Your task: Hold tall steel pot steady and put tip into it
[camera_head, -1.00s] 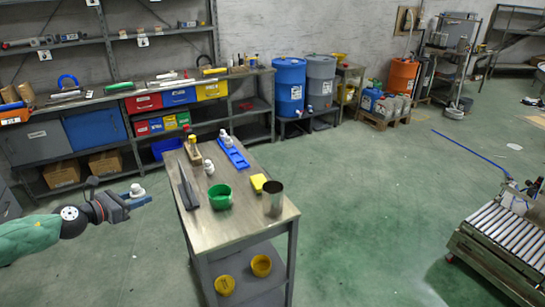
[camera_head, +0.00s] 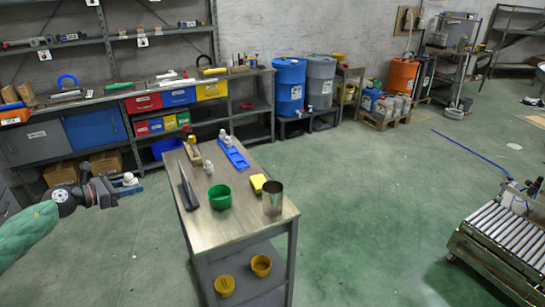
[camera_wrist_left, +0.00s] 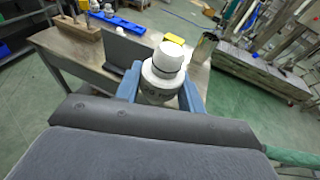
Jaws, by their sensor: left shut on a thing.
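The tall steel pot (camera_head: 272,198) stands upright at the near right corner of the workbench; it also shows in the left wrist view (camera_wrist_left: 205,48). My left gripper (camera_head: 128,184) is shut on a white, round-topped piece, apparently the tip (camera_head: 129,178), held in the air left of the bench and apart from the pot. In the left wrist view the tip (camera_wrist_left: 161,75) sits upright between the two blue fingers. My right gripper is not in view.
Yellow cups (camera_head: 261,265) sit on the lower shelf.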

